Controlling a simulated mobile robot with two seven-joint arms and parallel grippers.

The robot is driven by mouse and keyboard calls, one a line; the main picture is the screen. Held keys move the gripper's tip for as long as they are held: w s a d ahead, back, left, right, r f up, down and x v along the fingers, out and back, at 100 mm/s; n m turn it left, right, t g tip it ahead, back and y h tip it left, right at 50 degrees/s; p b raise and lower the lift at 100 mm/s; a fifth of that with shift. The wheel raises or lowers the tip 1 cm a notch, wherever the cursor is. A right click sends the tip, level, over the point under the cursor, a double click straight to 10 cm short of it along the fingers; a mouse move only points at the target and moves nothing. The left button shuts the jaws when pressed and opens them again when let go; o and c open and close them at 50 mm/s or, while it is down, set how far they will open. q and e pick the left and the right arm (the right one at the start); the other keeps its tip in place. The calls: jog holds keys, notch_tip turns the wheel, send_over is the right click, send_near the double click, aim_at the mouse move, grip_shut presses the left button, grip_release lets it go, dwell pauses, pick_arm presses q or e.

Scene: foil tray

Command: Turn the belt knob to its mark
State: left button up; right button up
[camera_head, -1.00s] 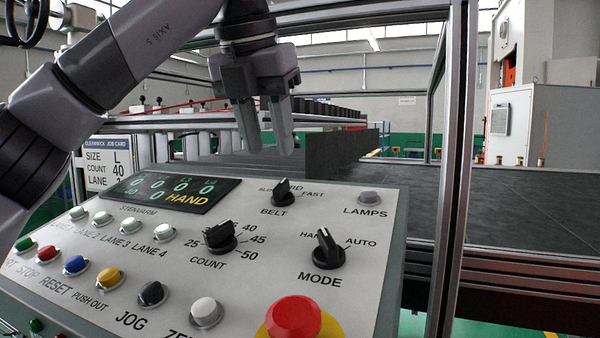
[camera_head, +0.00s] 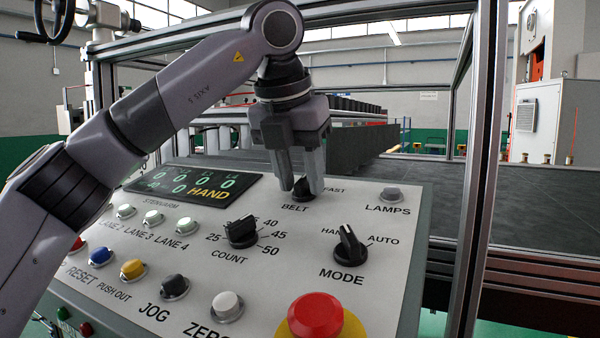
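The black belt knob (camera_head: 303,189) sits at the top of the sloped control panel (camera_head: 300,238), above the word BELT. The FAST mark shows to its right; the marks to its left and top are hidden behind my gripper. My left gripper (camera_head: 301,186) points down at the knob, with its two grey fingers apart, one at each side of it in this view. I cannot tell whether the fingers touch the knob. My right gripper is not in view.
The count knob (camera_head: 241,232) and mode knob (camera_head: 347,246) stand nearer on the panel. A red emergency button (camera_head: 316,314) is at the front. The lamps button (camera_head: 391,195) is to the right. A metal frame post (camera_head: 482,170) rises at the right.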

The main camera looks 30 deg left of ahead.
pick_arm(q)
jog(key=shift+c, duration=0.3)
grip_shut()
jog(key=shift+n, duration=0.4)
jog(key=n+b, duration=0.1)
jog(key=n, duration=0.2)
jog(key=shift+n, duration=0.4)
jog(key=n, duration=0.5)
jog(key=shift+d+g+y, duration=0.1)
jog(key=shift+g+y, duration=0.2)
jog(key=shift+y, duration=0.1)
jog(key=shift+w+n, duration=0.1)
jog(key=shift+n, duration=0.3)
jog(key=shift+o, duration=0.3)
grip_release()
